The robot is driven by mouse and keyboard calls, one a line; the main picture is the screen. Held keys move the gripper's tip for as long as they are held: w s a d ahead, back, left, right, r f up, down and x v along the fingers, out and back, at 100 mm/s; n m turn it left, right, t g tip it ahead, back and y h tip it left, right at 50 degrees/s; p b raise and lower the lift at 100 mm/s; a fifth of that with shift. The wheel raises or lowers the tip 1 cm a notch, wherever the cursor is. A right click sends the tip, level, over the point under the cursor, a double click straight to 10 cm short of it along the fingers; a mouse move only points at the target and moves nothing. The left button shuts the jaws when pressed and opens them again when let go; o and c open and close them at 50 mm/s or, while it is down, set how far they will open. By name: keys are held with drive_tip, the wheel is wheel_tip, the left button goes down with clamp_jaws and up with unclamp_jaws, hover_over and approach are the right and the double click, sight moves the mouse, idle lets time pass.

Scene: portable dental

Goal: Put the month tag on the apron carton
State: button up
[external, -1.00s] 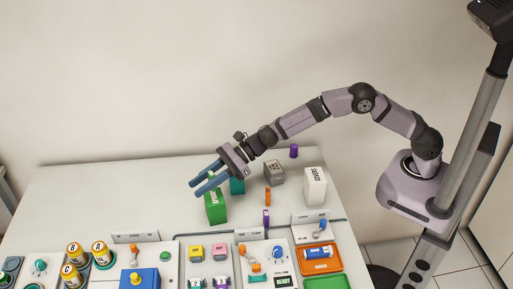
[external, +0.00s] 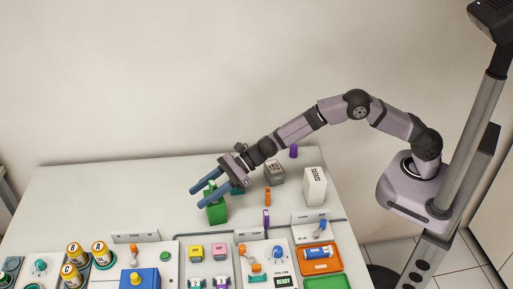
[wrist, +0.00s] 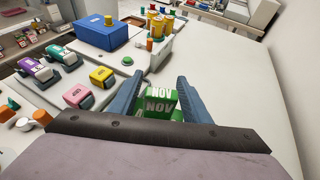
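A green block (external: 215,212) with white lettering stands upright on the white table at centre-left. In the wrist view the green block (wrist: 160,103) reads NOV on two faces and sits between my fingers. My gripper (external: 200,194) is open, its blue fingers angled down to the left at the green block's upper part. In the wrist view my gripper (wrist: 160,86) shows a gap on the block's left; contact on the right cannot be told. A white carton (external: 315,187) with dark lettering too small to read stands at the right. I cannot tell which box is the apron carton.
A grey box (external: 274,173), an orange piece (external: 267,197) and purple pieces (external: 294,151) stand right of my gripper. Trays, knobs and coloured blocks fill the front, including a blue box (external: 139,279). The table's back left is clear.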

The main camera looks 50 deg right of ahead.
drive_tip(key=shift+r, duration=0.25)
drive_tip(key=b+v, duration=0.2)
drive_tip(key=v, duration=1)
drive_tip(key=shift+b, duration=0.35)
drive_tip(key=s+d+f+n+g+h+p, duration=0.1)
drive_tip(key=s+d+n+h, duration=0.3)
drive_tip(key=d, duration=1)
drive_tip(key=s+d+f+n+g+h+p, duration=0.1)
drive_tip(key=s+d+n+h+p, duration=0.3)
drive_tip(key=s+d+n, duration=0.7)
drive_tip(key=s+d+f+n+g+h+p, duration=0.2)
drive_tip(key=s+d+n, duration=0.5)
drive_tip(key=d, duration=1)
drive_tip(key=s+g+h, duration=0.1)
drive_tip(key=s+h, duration=0.1)
drive_tip(key=shift+s+n+h+p, duration=0.25)
drive_tip(key=shift+n+h+p, duration=0.05)
